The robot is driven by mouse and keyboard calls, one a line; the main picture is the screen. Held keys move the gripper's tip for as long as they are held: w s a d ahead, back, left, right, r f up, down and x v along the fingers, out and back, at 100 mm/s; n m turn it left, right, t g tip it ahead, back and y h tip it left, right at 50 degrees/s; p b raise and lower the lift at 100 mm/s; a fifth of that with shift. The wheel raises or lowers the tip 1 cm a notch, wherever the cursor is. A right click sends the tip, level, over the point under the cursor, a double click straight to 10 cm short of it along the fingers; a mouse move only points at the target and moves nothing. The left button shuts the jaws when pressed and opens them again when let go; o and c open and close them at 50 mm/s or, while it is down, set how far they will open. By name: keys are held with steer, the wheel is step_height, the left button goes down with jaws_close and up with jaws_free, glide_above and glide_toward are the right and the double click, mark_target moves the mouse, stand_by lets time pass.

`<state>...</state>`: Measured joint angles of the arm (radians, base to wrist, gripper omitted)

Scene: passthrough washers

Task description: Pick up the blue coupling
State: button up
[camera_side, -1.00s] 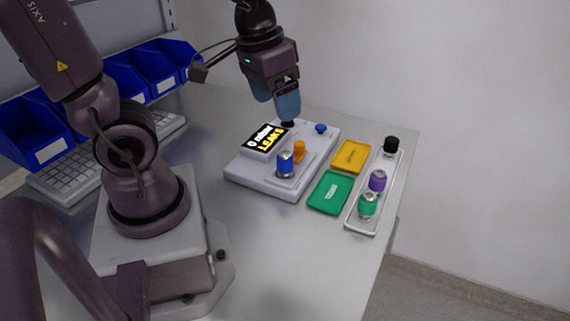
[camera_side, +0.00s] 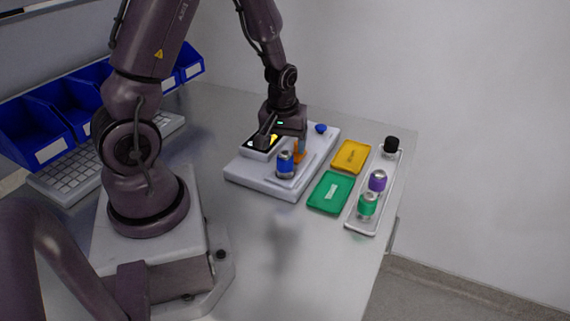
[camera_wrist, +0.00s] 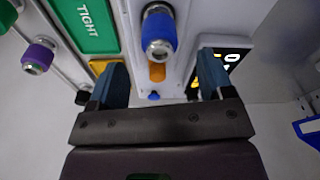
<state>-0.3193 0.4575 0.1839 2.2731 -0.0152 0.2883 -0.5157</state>
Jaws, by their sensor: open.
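The blue coupling (camera_side: 285,163) stands upright on the pale test fixture (camera_side: 268,186), with silver metal at its end. In the wrist view the blue coupling (camera_wrist: 159,34) shows ahead of my gripper, between the lines of the two fingers but beyond their tips. My gripper (camera_wrist: 157,75) is open and empty, with its blue fingers spread wide. In the side view my gripper (camera_side: 284,135) is low over the fixture, just behind and above the coupling; its fingers are partly hidden there.
An orange part (camera_side: 300,152) stands beside the coupling. A display (camera_side: 262,141) and blue knob (camera_side: 321,128) are on the fixture. Green (camera_side: 331,192) and yellow (camera_side: 350,156) trays lie to the right. A rail tray (camera_side: 360,224) holds green, purple and black couplings.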

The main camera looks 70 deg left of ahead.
mark_target(284, 154)
steer(key=shift+w+a+f, duration=0.1)
steer(key=shift+a+f, duration=0.05)
steer(key=shift+f, duration=1.5)
steer(key=shift+w+a+f, duration=0.1)
steer(key=shift+a+f, duration=0.05)
steer(key=shift+f, duration=1.5)
steer(key=c, duration=1.1)
